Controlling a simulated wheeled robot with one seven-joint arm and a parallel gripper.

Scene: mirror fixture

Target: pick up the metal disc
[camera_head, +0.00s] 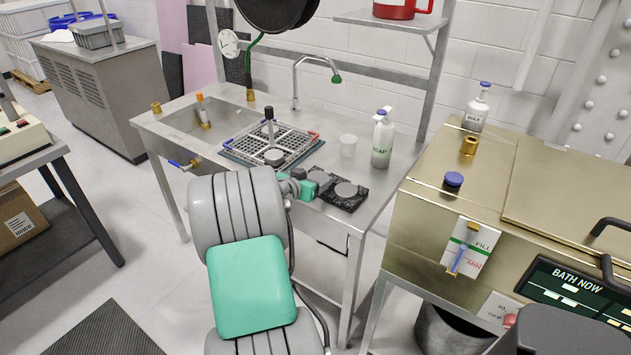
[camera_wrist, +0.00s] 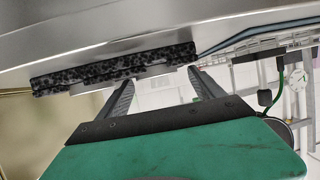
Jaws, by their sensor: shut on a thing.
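The metal disc (camera_head: 346,189) is a flat grey round plate on a black speckled pad (camera_head: 357,204) near the front edge of the sink table. In the wrist view the disc (camera_wrist: 145,73) shows edge-on as a thin pale strip against the speckled pad (camera_wrist: 60,80). My gripper (camera_head: 324,181) reaches in from the left, low over the table. In the wrist view its two fingers (camera_wrist: 160,79) stand apart, one on each side of the disc, shut on it. No clear gap shows between disc and pad. The fingertips are partly hidden.
A rack (camera_head: 294,146) with a dark-handled post stands left of the pad. A white cup (camera_head: 348,146) and a soap bottle (camera_head: 383,140) stand behind it. A brass-coloured bath unit (camera_head: 425,210) stands to the right, past a gap. The sink (camera_head: 190,118) is at the back left.

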